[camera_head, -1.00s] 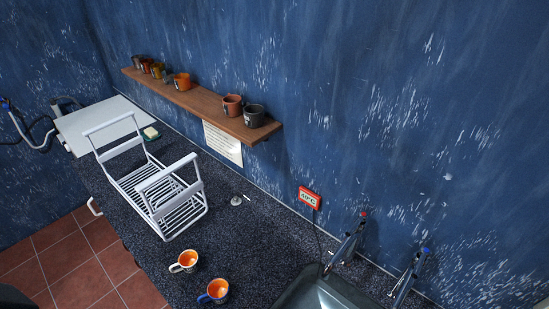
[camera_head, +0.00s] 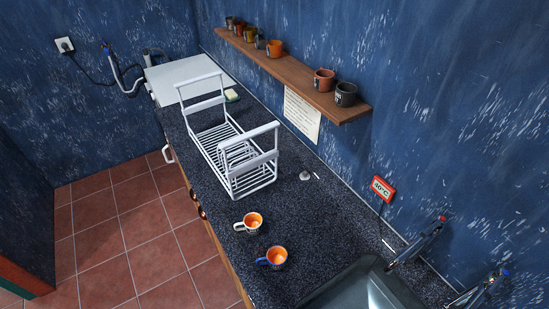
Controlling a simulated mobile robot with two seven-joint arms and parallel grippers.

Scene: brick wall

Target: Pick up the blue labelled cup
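A cup with a blue handle and an orange inside (camera_head: 278,258) stands upright on the dark speckled counter (camera_head: 320,235), near the sink. A white-handled cup with an orange inside (camera_head: 252,221) stands just behind it, apart from it. I cannot make out any label on either cup. Neither of my grippers is in view.
A white wire rack (camera_head: 254,185) stands on the counter behind the cups. A sink (camera_head: 365,285) with two taps (camera_head: 422,241) is at the lower right. A wooden shelf (camera_head: 290,71) holds several cups. Tiled floor (camera_head: 130,215) lies open at left.

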